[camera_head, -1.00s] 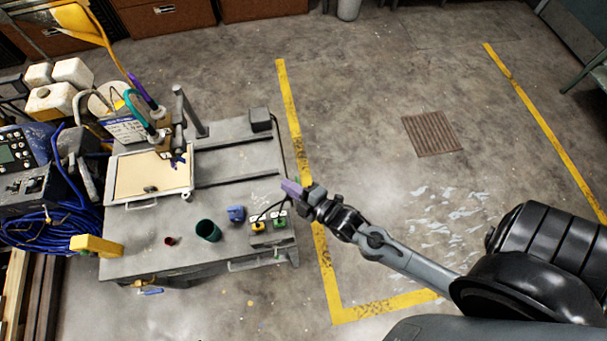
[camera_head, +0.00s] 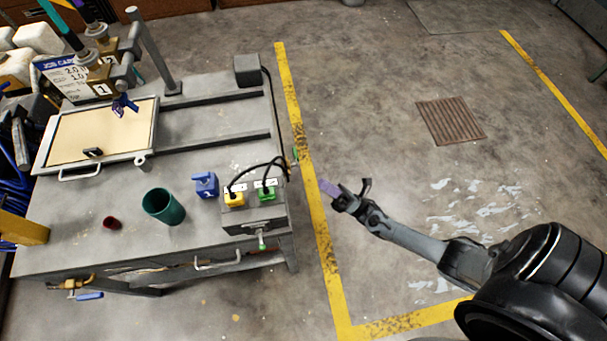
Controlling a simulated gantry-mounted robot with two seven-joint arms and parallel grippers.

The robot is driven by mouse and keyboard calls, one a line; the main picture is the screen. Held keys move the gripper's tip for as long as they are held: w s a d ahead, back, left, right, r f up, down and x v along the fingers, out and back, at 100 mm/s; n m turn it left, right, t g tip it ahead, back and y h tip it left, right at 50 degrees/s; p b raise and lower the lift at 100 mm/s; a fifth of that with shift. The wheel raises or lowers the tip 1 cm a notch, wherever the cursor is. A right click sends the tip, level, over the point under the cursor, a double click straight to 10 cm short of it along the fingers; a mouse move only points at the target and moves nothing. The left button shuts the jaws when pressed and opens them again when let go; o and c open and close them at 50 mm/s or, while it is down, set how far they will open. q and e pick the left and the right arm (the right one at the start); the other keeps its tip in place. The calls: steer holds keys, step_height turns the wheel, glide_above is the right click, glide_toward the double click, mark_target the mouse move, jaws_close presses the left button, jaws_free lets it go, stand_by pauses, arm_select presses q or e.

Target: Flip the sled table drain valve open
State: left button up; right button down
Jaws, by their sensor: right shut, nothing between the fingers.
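A grey metal table (camera_head: 60,225) with a tray on top stands at the left. A brass valve (camera_head: 75,284) with a blue lever (camera_head: 90,296) hangs below its front edge at the lower left. The lever lies roughly level, along the table edge; its exact setting is too small to tell. My left gripper is not in view.
Black cables rise from the plugs. The floor to the right is clear, with a grate (camera_head: 450,120).

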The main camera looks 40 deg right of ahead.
steer(key=w+d+f+n+g+y+b, duration=0.1)
steer(key=w+d+f+n+b, duration=0.15)
steer(key=f+b, duration=0.5)
steer(key=w+d+f+n+b, duration=0.1)
steer(key=d+f+b, duration=0.3)
steer(key=f+b, duration=0.35)
steer(key=n+y+b, duration=0.2)
steer(key=b, duration=0.8)
glide_toward(296, 157)
steer(key=w+a+f, duration=0.1)
steer(key=w+a, duration=0.1)
steer(key=w, duration=0.3)
steer(key=shift+w+d+r, duration=0.2)
steer(key=shift+w+r, duration=0.25)
steer(key=shift+r, duration=0.4)
